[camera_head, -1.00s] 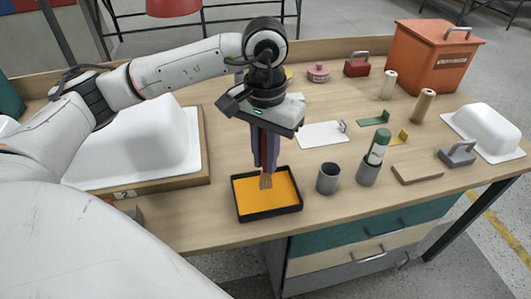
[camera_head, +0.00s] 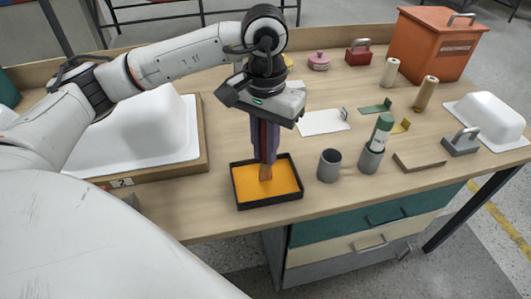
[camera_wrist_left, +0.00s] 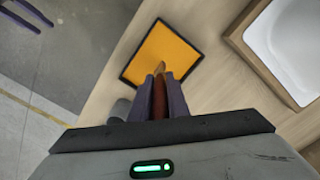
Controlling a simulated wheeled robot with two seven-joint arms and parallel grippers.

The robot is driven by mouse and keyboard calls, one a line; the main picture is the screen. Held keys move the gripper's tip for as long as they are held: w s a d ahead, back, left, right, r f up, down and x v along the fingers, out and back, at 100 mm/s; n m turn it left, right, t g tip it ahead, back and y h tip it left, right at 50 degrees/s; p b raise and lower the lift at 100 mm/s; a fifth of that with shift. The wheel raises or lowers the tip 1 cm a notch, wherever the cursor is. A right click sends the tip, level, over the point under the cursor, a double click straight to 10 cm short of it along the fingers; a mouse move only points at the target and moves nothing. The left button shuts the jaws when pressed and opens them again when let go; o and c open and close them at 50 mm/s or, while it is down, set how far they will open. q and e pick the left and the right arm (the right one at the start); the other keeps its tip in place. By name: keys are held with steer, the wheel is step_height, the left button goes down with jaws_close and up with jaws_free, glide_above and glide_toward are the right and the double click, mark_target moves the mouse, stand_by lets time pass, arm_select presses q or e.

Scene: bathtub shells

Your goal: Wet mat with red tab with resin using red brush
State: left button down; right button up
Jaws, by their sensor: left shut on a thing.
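My left gripper (camera_head: 264,160) is shut on the red brush, whose red handle shows between the fingers in the left wrist view (camera_wrist_left: 159,98). The brush (camera_head: 265,173) points down, with its orange-brown bristles at the middle of the black-rimmed tray (camera_head: 240,203) of orange resin. The bristles appear to be in the resin. The tray also shows in the left wrist view (camera_wrist_left: 131,82). A white mat (camera_head: 322,122) lies beyond my gripper; its small tab looks grey-blue. I cannot make out a red tab. My right gripper (camera_wrist_left: 46,27) shows only as two purple fingers, apart, in the wrist view's corner.
Green (camera_head: 375,106) and yellow-tabbed (camera_head: 400,126) pieces lie behind. A white shell (camera_head: 130,130) fills the left; an orange bin (camera_head: 432,45) stands back right.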

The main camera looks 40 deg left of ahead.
mark_target(265, 163)
arm_select(q)
step_height(265, 163, up, 6)
steer(key=p, duration=0.3)
steer(key=shift+r, duration=0.1)
stand_by(0.5)
